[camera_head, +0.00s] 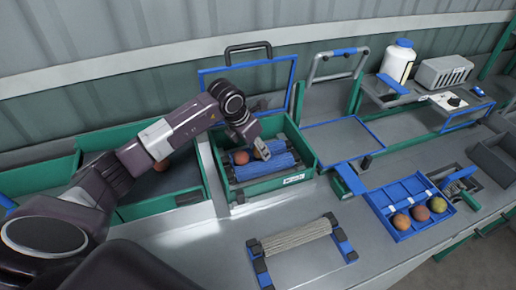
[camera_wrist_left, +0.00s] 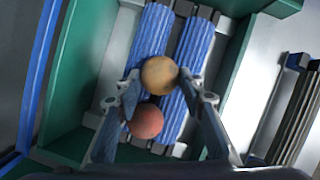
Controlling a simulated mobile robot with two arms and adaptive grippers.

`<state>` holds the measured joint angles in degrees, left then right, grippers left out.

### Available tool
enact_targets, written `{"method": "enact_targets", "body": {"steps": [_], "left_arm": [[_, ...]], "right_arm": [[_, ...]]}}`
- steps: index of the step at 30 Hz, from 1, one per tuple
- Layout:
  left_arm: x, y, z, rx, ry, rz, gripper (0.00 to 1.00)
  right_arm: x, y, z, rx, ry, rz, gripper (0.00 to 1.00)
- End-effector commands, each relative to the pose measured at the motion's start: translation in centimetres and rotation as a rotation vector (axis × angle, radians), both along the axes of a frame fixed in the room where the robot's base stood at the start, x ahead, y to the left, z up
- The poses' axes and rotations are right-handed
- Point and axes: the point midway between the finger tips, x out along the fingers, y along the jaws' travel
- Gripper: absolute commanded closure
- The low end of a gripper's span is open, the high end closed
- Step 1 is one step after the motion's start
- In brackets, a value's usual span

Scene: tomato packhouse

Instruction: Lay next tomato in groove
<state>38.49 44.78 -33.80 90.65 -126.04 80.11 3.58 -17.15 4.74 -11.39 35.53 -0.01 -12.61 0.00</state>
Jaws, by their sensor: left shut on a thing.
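A green box (camera_head: 268,186) holds two ribbed blue rollers (camera_head: 263,172) with a groove between them; they also show in the left wrist view (camera_wrist_left: 192,62). My left gripper (camera_head: 261,148) is over the box, shut on a yellowish-orange tomato (camera_wrist_left: 159,74) between its fingertips. This tomato also shows in the head view (camera_head: 262,151). It is in line with the groove; whether it touches the rollers I cannot tell. A redder tomato (camera_wrist_left: 146,121) is at the rollers, partly behind a finger; it also shows in the head view (camera_head: 240,157). My right gripper is not in view.
A blue tray (camera_head: 388,190) at the right holds three tomatoes. A ribbed grey roller stand (camera_head: 297,238) lies on the grey bench in front. A white bottle (camera_head: 398,62) stands on a shelf behind. A green bin (camera_head: 152,208) at the left is partly hidden by my arm.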

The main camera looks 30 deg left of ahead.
Motion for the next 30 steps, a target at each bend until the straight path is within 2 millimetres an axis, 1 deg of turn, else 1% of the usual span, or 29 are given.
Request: {"method": "enact_targets", "body": {"steps": [16, 17, 22, 28, 30], "left_arm": [[0.02, 0.00, -0.70, 0.000, -0.001, 0.000, 0.75], [0.02, -0.01, -0.63, 0.000, -0.001, 0.000, 0.62], [0.01, -0.01, -0.62, 0.000, 0.000, 0.000, 0.43], [0.00, -0.02, -0.64, 0.000, 0.000, 0.000, 0.43], [-0.02, -0.02, -0.65, -0.001, 0.000, 0.000, 0.51]], "right_arm": [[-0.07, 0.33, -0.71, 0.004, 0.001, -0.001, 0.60], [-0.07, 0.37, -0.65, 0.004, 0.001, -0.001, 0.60], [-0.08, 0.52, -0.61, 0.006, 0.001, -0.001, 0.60], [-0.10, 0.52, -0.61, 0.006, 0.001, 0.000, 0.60], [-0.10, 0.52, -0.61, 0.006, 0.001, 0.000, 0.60]]}}
